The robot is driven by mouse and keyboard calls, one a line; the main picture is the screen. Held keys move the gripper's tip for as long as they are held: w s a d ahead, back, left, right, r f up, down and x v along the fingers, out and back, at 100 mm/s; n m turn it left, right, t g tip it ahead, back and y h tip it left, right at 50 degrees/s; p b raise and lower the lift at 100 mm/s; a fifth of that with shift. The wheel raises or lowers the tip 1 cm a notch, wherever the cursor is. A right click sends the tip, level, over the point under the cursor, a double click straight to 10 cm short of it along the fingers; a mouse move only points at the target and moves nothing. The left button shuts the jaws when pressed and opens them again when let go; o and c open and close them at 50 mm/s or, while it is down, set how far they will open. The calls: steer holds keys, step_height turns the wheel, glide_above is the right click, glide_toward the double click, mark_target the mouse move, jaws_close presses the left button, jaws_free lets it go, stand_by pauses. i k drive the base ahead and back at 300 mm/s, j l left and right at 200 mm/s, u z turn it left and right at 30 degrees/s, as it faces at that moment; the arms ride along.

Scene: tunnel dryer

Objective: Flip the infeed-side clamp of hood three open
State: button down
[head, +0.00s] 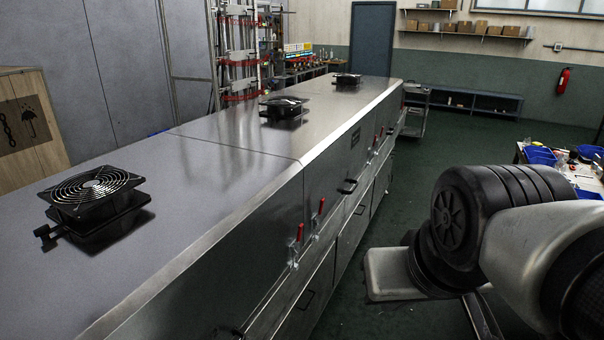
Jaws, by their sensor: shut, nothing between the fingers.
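The tunnel dryer is a long row of metal hoods (225,215) running from the lower left to the far middle in the head view. Two red-handled clamps sit on its right side near a hood seam: a nearer clamp (298,233) and a farther clamp (320,207). Both red handles point up. More small red clamp handles (379,133) show farther along the side, too small to read. I cannot tell which hood is number three. My arm bends in at the right, apart from the dryer. My gripper's fingers are not visible.
Black fans stand on the hood tops: near (95,190), middle (283,108) and far (347,78). Black handles (347,187) stick out from the side. A grey cart (414,110) stands beyond the far end. A table with blue bins (540,156) is at right. Green floor lies clear between.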

mark_target(318, 217)
steer(key=i+l+z, duration=0.15)
steer(key=i+z, duration=0.15)
steer(key=i, duration=0.6)
